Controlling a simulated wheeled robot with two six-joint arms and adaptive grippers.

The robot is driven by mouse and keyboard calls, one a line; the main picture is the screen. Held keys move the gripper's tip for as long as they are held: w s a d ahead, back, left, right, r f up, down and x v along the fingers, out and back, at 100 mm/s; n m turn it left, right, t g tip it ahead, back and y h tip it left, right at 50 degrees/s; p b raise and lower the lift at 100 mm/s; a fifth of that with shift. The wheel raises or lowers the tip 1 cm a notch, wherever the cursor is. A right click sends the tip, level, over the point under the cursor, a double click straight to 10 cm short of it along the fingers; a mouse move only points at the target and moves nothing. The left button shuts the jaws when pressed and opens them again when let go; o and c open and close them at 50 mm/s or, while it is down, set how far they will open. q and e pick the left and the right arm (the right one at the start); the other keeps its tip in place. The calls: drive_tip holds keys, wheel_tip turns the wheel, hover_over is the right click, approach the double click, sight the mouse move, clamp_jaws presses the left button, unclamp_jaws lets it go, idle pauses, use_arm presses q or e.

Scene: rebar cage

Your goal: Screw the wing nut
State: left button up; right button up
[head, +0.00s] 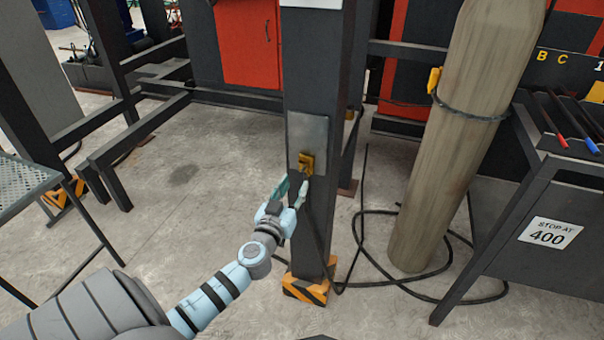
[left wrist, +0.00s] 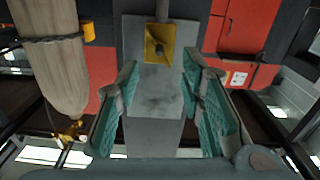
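A yellow square piece (head: 306,164) sits on a grey metal plate (head: 308,132) fixed to a dark upright post. The left wrist view shows this yellow piece (left wrist: 152,55) straight ahead, with a small dark part at its centre and a grey rod at its edge. I cannot make out the wing nut's wings clearly. My left gripper (head: 293,189) is just below and left of the yellow piece in the head view. Its teal-padded fingers (left wrist: 159,88) are spread apart with nothing between them, short of the yellow piece. My right gripper is not in view.
The post (head: 316,235) stands on a black-and-yellow striped foot (head: 305,290). A tall tan cylinder (head: 455,150) and loose black cable (head: 385,283) are to its right.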

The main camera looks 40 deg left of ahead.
sight(305, 167)
use_arm(q)
drive_tip(key=x, duration=0.7)
drive_tip(key=shift+c, duration=0.4)
